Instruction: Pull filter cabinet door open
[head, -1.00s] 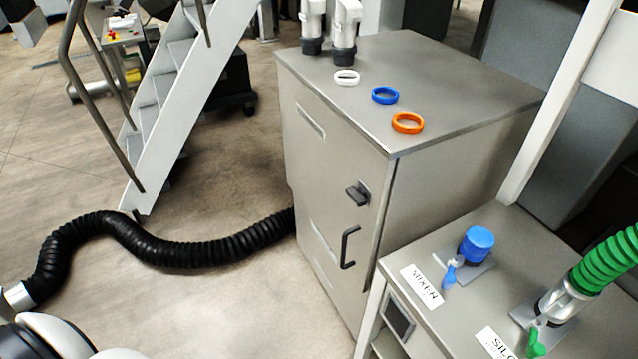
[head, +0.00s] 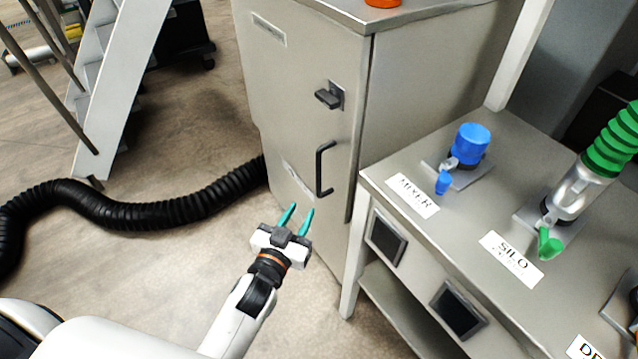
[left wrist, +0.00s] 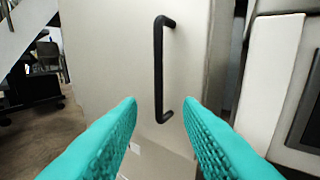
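The filter cabinet (head: 298,122) is a grey metal box with its door shut. A black vertical bar handle (head: 321,168) is on the door near its right edge, and a dark latch (head: 328,97) sits above it. My left gripper (head: 296,219) has teal fingers and is open and empty, a little below and in front of the handle. In the left wrist view the handle (left wrist: 159,70) stands upright ahead, between the lines of the two spread fingers (left wrist: 160,112), apart from them. My right gripper is not in view.
A workbench (head: 376,178) with a blue-capped MIXER port (head: 471,143) and a green SILO hose (head: 612,145) stands close at the cabinet's right. A black corrugated hose (head: 130,210) lies on the floor at left. Stairs (head: 125,75) stand further left.

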